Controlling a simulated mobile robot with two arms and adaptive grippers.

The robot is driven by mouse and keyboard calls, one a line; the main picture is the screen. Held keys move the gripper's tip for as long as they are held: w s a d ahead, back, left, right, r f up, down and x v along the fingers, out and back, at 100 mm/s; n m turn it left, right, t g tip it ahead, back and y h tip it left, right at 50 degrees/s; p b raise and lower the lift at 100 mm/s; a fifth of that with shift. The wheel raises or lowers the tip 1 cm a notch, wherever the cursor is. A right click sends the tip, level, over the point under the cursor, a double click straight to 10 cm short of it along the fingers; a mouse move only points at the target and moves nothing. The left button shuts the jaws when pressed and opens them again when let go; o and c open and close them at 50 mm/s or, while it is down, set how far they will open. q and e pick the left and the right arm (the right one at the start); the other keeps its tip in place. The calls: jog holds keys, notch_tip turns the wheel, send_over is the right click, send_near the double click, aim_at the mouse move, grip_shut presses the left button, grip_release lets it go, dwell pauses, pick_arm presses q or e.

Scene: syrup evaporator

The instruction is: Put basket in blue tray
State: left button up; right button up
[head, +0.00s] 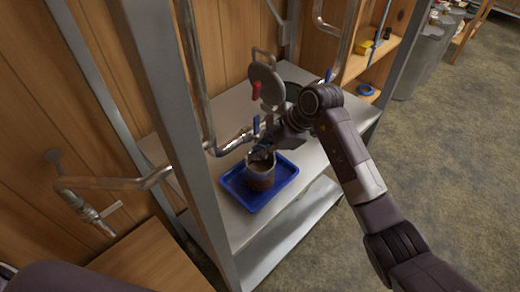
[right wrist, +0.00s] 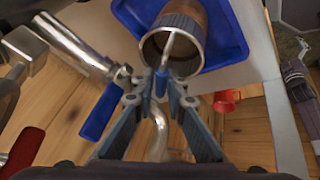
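The basket (head: 261,176) is a brownish-grey cylinder with an open top. It stands upright within the blue tray (head: 235,192), which lies flat on a metal shelf. The right wrist view also shows the basket (right wrist: 186,30) and part of the tray (right wrist: 236,42). In the right wrist view, the gripper's fingers (right wrist: 158,90) are on either side of a small blue piece, and a thin silver rod runs from there across the basket's mouth. Whether they grip it is unclear. My left gripper is not visible.
A metal pipe (head: 228,144) with a blue-levered valve ends close to my right gripper. An upright metal post (head: 184,110) stands left of the tray. Bare shelf (head: 308,157) lies right of the tray.

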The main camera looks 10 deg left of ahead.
jog(key=shift+o, duration=1.3)
jog(key=shift+a, duration=0.1)
jog(key=b+v, duration=0.2)
jog(key=v, duration=1)
jog(key=shift+b, duration=0.35)
